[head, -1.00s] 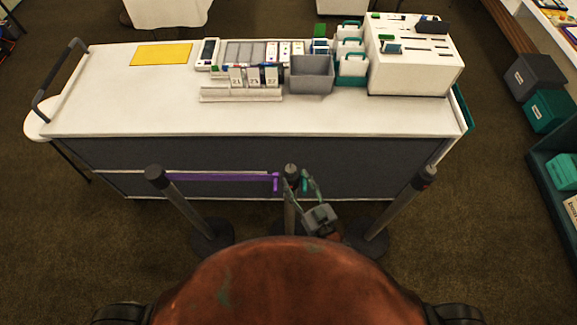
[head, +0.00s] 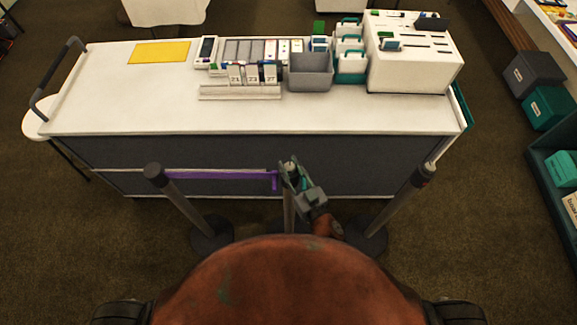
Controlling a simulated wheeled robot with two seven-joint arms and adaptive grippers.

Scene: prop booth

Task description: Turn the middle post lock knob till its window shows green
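The middle post (head: 289,212) stands upright in front of the counter, between two other posts. A purple belt (head: 222,176) runs from the left post to the middle one. My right gripper (head: 292,168) is at the top of the middle post, with its fingers apart, one on each side of the post's head. I cannot tell whether they touch it. The lock knob and its window are too small and too covered by the gripper to make out, and no green window shows. My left gripper is not in view.
The left post (head: 186,205) and right post (head: 398,205) stand close on either side. Behind them is the white-topped counter (head: 150,105) with a grey bin (head: 311,75), a white slotted box (head: 415,72) and a yellow mat (head: 159,52).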

